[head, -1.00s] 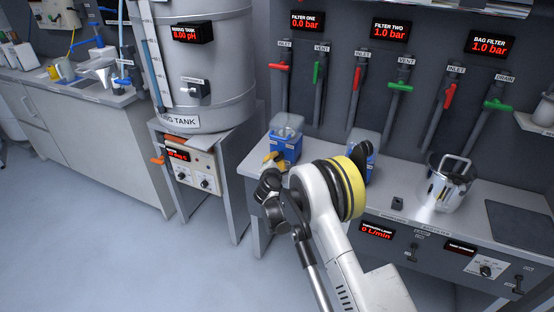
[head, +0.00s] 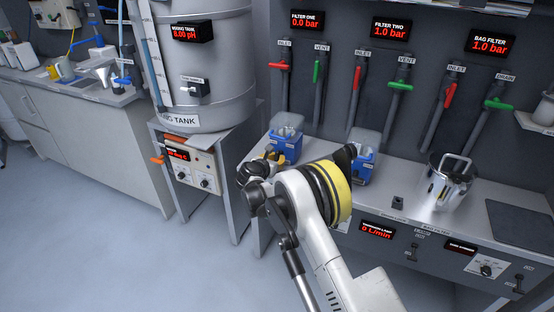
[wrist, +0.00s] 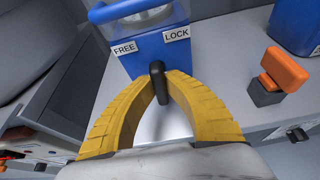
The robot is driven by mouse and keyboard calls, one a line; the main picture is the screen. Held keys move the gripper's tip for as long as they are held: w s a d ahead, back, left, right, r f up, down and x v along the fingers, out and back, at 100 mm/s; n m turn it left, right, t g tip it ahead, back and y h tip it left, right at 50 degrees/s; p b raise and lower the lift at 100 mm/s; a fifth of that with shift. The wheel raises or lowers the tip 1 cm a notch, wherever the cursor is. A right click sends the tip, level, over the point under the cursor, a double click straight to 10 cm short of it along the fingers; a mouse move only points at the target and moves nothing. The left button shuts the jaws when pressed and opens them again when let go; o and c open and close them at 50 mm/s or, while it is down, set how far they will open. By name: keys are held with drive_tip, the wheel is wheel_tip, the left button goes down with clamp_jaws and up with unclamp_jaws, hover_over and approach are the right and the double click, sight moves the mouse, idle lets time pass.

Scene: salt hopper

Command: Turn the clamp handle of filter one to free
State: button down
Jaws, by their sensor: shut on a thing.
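Filter one is a blue housing (head: 285,150) with a clear top, on the left end of the grey bench. In the wrist view its front (wrist: 150,55) carries a FREE label (wrist: 125,47) on the left and a LOCK label (wrist: 177,34) on the right. The black clamp handle (wrist: 157,75) stands out from the front, roughly between the two labels. My gripper's yellow fingers (wrist: 160,88) are shut on the handle, one on each side. My gripper (head: 275,157) shows only partly in the head view, behind my arm.
Filter two, a blue housing (head: 363,165), stands to the right, with a steel bag filter pot (head: 448,185) beyond it. An orange handle (wrist: 285,68) is right of my gripper. Red and green valve handles hang behind. The mixing tank (head: 210,80) is left; the floor is clear.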

drive_tip(key=shift+n, duration=0.3)
drive_tip(key=c, duration=1.4)
unclamp_jaws()
drive_tip(key=v, duration=1.2)
drive_tip(key=shift+w+a+r, duration=0.1)
drive_tip(key=shift+a, duration=0.05)
